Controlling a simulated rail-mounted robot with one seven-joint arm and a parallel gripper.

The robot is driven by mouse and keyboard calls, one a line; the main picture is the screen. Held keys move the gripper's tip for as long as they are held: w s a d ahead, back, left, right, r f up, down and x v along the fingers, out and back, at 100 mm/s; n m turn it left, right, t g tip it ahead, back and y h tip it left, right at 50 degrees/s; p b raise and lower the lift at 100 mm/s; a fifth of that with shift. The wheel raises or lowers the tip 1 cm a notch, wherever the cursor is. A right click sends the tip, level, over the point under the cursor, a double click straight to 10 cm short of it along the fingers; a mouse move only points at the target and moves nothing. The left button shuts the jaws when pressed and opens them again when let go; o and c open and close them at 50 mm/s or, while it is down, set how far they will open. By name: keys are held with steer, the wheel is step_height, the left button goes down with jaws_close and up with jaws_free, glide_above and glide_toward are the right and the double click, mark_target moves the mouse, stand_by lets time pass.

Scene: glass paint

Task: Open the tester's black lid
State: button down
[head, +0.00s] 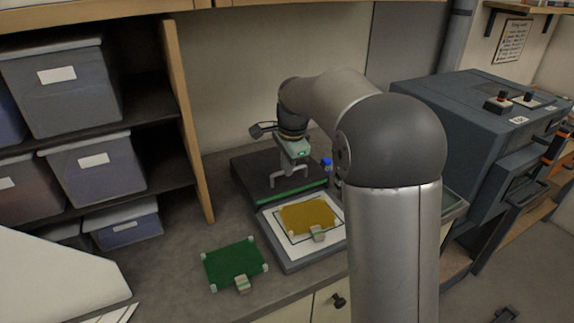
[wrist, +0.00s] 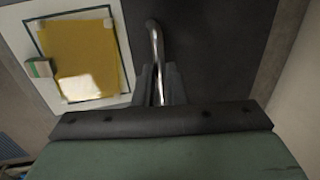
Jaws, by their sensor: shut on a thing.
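The tester's black lid (head: 255,177) is a dark slab with a green strip along its front edge, at the back of the counter. A bent metal handle (wrist: 154,42) stands on the lid, which also shows dark in the wrist view (wrist: 215,50). My gripper (head: 291,172) is above the lid and shut on the handle; its fingers (wrist: 159,84) close around the bar. In front of the lid, the tester's white bed (head: 278,248) shows uncovered, with a yellow glass panel (head: 306,215) on it. I cannot tell whether the lid is lifted.
A green panel (head: 234,262) with pale corners lies on the counter at front left. A shelf with grey bins (head: 95,170) stands at the left, its wooden side (head: 188,125) near the lid. A large dark machine (head: 460,115) stands at the right. A small blue object (head: 326,162) is beside my gripper.

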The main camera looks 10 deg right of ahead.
steer(key=shift+r, duration=0.1)
steer(key=c, duration=1.5)
jaws_free()
steer(key=s+r+b, duration=0.1)
steer(key=s+r, duration=0.2)
steer(key=r, duration=1.4)
steer(key=shift+s+d, duration=0.2)
steer(key=shift+d, duration=0.25)
steer(key=s+f+n, duration=0.7)
steer(key=s+f, duration=0.5)
steer(key=s, duration=0.3)
steer(key=s+f+n+g, duration=0.1)
steer(key=s+f+n, duration=0.7)
steer(key=s, duration=0.8)
step_height(320, 180, down, 4)
steer(key=shift+d+r+h, duration=0.1)
steer(key=shift+d+h, duration=0.2)
steer(key=shift+d, duration=0.05)
